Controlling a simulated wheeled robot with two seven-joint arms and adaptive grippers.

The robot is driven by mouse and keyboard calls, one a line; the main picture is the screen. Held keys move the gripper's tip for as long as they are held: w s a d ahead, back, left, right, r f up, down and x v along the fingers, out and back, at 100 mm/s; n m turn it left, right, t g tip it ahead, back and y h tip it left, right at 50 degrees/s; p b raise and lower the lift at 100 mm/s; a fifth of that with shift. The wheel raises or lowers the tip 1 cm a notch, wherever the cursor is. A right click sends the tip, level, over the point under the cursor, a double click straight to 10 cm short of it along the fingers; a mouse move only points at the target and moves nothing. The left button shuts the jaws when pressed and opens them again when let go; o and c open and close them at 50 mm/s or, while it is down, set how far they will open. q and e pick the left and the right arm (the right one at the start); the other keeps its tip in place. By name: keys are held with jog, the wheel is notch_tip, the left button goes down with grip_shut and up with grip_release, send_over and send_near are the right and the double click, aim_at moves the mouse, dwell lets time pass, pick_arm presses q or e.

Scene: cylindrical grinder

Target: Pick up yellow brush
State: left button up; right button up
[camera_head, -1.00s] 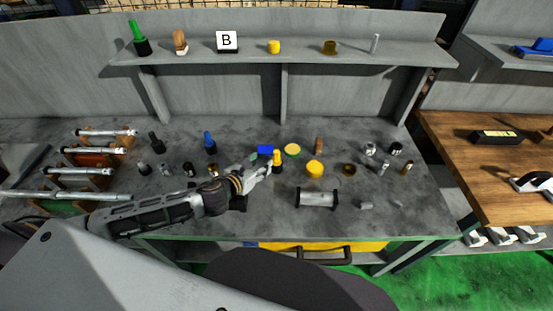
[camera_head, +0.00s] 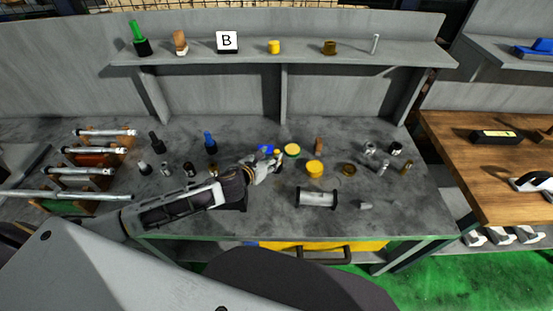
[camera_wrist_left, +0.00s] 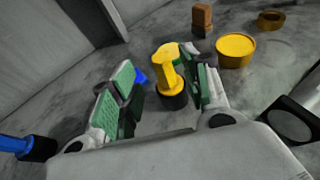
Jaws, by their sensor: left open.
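The yellow brush (camera_wrist_left: 170,75) has a yellow handle and a dark round base, and stands upright on the grey bench. In the left wrist view it is between the two green-padded fingers of my left gripper (camera_wrist_left: 160,98), closer to the right finger. The gripper is open; whether a finger touches the brush cannot be told. In the head view my left gripper (camera_head: 268,163) is at the brush (camera_head: 278,153), which is partly hidden by it. My right gripper is not seen.
A blue object (camera_wrist_left: 140,76) lies just behind the left finger. A yellow round tin (camera_wrist_left: 235,49), a brown block (camera_wrist_left: 202,18) and a brass ring (camera_wrist_left: 270,19) stand beyond. A blue-handled brush (camera_head: 210,143) stands to the left. A grey cylinder (camera_head: 317,198) lies at the front.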

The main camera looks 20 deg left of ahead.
aim_at(275, 154)
pick_arm(q)
jog(key=shift+w, duration=0.1)
jog(key=shift+d+x, duration=0.2)
jog(key=shift+x, duration=1.15)
jog(key=shift+p+x, duration=0.3)
jog(key=shift+x, duration=0.8)
grip_shut()
